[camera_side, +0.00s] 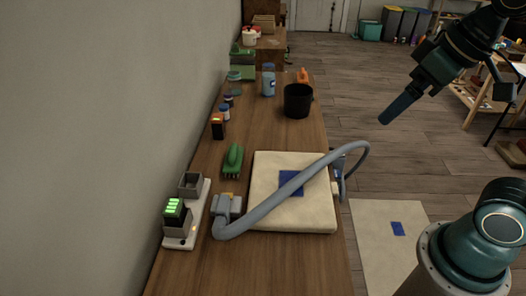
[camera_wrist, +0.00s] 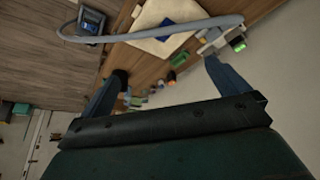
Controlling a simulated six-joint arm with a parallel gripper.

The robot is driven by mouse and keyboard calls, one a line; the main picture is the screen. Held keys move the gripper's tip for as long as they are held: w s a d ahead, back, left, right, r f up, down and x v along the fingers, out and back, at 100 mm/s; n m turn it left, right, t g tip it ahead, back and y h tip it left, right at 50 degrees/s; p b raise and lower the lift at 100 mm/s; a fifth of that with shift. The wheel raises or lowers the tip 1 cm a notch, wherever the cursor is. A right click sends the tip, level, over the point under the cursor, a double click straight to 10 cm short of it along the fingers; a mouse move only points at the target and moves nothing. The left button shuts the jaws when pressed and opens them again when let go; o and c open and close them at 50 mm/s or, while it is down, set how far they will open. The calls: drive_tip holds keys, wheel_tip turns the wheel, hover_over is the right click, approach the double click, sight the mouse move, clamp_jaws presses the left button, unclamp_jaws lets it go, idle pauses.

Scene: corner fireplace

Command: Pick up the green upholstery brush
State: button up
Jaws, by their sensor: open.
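The green upholstery brush (camera_side: 233,160) lies on the wooden bench in the side view, left of the cream cushion (camera_side: 262,212), with its bristle side toward the camera. My gripper (camera_side: 386,121) is up in the air to the right of the bench, well apart from the brush. In the wrist view my gripper (camera_wrist: 162,70) has its two fingers spread wide with nothing held between them.
A grey hose (camera_side: 275,203) arches over the cushion and its blue patch. A charger with green lights (camera_side: 175,212) stands near the wall, with a black-orange box (camera_side: 217,126) beyond the brush. A black bucket (camera_side: 298,101) stands farther back.

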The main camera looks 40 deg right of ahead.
drive_tip(key=w+a+r+n+g, duration=0.1)
drive_tip(key=w+r+n, duration=0.15)
drive_tip(key=w, duration=1.15)
drive_tip(key=n+g, duration=0.4)
drive_tip(key=n, duration=0.2)
hover_over(234, 150)
wheel_tip(234, 150, down, 23)
wheel_tip(234, 150, down, 8)
drive_tip(key=shift+r, duration=0.2)
drive_tip(key=shift+f, duration=0.45)
drive_tip(key=shift+f, duration=0.1)
